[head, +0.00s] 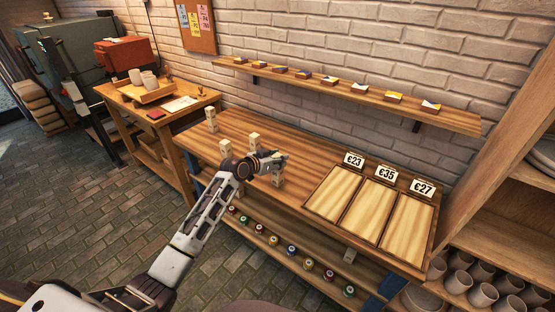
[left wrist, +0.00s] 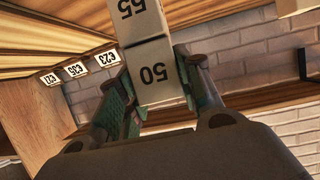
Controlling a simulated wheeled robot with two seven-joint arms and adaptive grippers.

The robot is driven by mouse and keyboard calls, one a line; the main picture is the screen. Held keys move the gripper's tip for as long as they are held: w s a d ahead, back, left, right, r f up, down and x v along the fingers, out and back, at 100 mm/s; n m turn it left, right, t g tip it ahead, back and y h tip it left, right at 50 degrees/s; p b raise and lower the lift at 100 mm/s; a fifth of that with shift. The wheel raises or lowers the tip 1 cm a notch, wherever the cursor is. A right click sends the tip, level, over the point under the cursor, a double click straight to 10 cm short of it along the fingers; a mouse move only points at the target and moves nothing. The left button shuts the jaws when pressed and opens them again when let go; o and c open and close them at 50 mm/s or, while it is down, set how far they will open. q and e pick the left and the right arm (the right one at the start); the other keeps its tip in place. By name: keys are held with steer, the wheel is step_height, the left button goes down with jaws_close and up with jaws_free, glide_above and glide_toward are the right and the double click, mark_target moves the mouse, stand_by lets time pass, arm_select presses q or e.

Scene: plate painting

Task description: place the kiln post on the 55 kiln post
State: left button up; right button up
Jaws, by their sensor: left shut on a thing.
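My left gripper (head: 280,158) reaches over the wooden table from the left. In the head view a pale post (head: 278,178) stands under the fingers, the held one mostly hidden.
Three wooden panels with price cards (head: 381,174) lie on the right of the table (head: 190,143). A wall shelf (head: 345,88) with small tiles runs behind. Colored jars (head: 291,250) stand on the lower shelf. A side table with a tray (head: 148,94) stands left.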

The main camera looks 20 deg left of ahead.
arm_select(q)
steer(key=shift+f, duration=0.1)
steer(key=o, duration=1.1)
steer(key=shift+r, duration=0.2)
steer(key=shift+s+a+r, duration=0.1)
steer(key=shift+s+a, duration=0.1)
steer(key=shift+s, duration=0.2)
steer(key=v, duration=1.1)
arm_select(e)
steer(key=shift+d+f, duration=0.1)
steer(key=shift+d, duration=0.3)
